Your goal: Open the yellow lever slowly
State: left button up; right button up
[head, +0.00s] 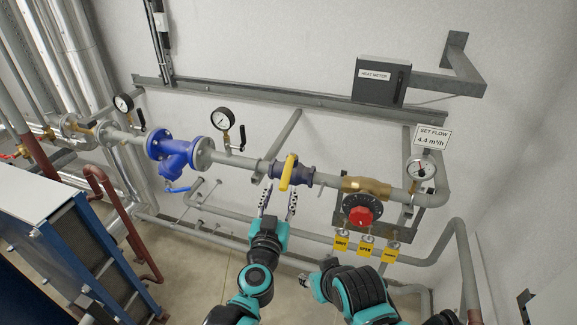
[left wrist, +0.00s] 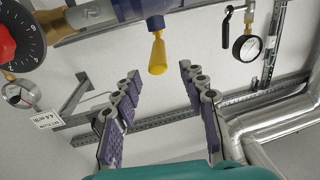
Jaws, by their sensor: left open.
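The yellow lever (head: 288,172) sits on a dark blue valve (head: 305,177) in the grey pipe and lies crosswise to the pipe. In the left wrist view the lever (left wrist: 158,54) points toward my left gripper, its tip in line with the gap between the fingers. My left gripper (head: 279,197) is open and empty just below the lever; its spread fingers also show in the left wrist view (left wrist: 159,76). No contact with the lever shows. My right gripper (head: 310,287) is low in the head view, partly hidden by its own arm, away from the valve.
A brass valve with a red knob (head: 359,216) and several yellow tags (head: 366,246) are to the right. A blue strainer (head: 172,152) and pressure gauge (head: 223,118) are to the left. A lower pipe (head: 240,238) runs behind my left gripper.

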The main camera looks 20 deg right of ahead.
aim_at(287, 172)
pick_arm(q)
jog(key=p+x, duration=0.1)
jog(key=x, duration=0.8)
jog(key=shift+w+d+f, duration=0.1)
jog(key=shift+d+f, duration=0.05)
jog(key=shift+f, duration=0.05)
jog(key=shift+s+r, duration=0.1)
jog(key=shift+s, duration=0.15)
jog(key=shift+c, duration=0.3)
jog(key=shift+w, duration=0.1)
grip_shut()
